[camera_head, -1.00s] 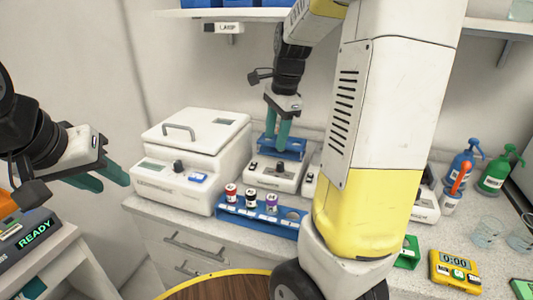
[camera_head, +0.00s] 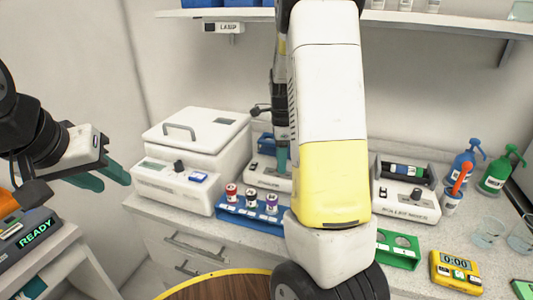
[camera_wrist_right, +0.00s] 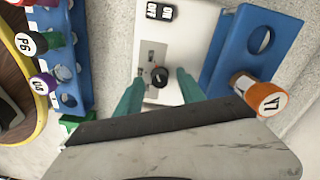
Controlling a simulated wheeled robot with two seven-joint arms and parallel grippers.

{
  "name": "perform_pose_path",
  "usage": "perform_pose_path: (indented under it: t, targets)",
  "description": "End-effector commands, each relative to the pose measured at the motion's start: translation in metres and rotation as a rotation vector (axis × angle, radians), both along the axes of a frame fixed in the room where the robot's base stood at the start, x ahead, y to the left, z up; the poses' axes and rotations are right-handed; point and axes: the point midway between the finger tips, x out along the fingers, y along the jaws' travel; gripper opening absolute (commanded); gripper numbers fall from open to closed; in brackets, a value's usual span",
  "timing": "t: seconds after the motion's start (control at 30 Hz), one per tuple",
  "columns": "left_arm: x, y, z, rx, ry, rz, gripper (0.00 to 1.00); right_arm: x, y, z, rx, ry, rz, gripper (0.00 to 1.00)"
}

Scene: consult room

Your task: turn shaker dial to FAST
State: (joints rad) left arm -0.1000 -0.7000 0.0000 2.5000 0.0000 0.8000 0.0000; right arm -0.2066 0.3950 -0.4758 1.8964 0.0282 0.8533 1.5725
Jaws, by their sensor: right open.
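A white benchtop device with a blue rack on top, which looks like the shaker (camera_head: 255,172), stands right of the big white lidded machine, partly hidden by my right arm. In the right wrist view its light panel carries a round black dial (camera_wrist_right: 159,77) and a black ON/OFF switch (camera_wrist_right: 160,12). My right gripper (camera_wrist_right: 160,87) is open, with one green finger on each side of the dial; whether they touch it cannot be told. In the head view only part of its fingers (camera_head: 282,160) shows. My left gripper (camera_head: 112,180) is open and empty at the far left.
A blue rack (camera_head: 228,212) with capped tubes stands in front of the device. The white lidded machine (camera_head: 190,150) is to its left. A tube mixer (camera_head: 405,208), green rack (camera_head: 397,250) and yellow timer (camera_head: 455,270) are to the right. An orange-capped tube (camera_wrist_right: 262,96) sits beside the right finger.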

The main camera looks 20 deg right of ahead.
Motion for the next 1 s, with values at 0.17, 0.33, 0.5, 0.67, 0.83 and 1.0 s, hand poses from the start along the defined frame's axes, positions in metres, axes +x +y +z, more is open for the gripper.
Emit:
perform_pose_path:
  t: [0.17, 0.33, 0.5, 0.67, 0.83, 1.0]
  targets:
    - [0.0, 0.0, 0.0, 0.0, 0.0, 0.0, 0.36, 0.0, 0.0, -0.0027, 0.0, -0.001, 0.0, 0.46]
    - [0.0, 0.0, 0.0, 0.0, 0.0, 0.0, 0.36, 0.0, 0.0, -0.0024, 0.0, 0.0, 0.0, 0.34]
    - [0.0, 0.0, 0.0, 0.0, 0.0, 0.0, 0.36, 0.0, 0.0, -0.0022, 0.0, -0.001, 0.0, 0.01]
    - [0.0, 0.0, 0.0, 0.0, 0.0, 0.0, 0.36, 0.0001, 0.0, -0.0021, 0.0, -0.001, 0.001, 0.0]
    - [0.0, 0.0, 0.0, 0.0, 0.0, 0.0, 0.36, 0.0001, -0.0001, -0.002, 0.001, -0.001, 0.021, 0.0]
    - [0.0, 0.0, 0.0, 0.0, 0.0, 0.0, 0.36, 0.0001, -0.0004, -0.0019, 0.001, -0.001, 0.088, 0.0]
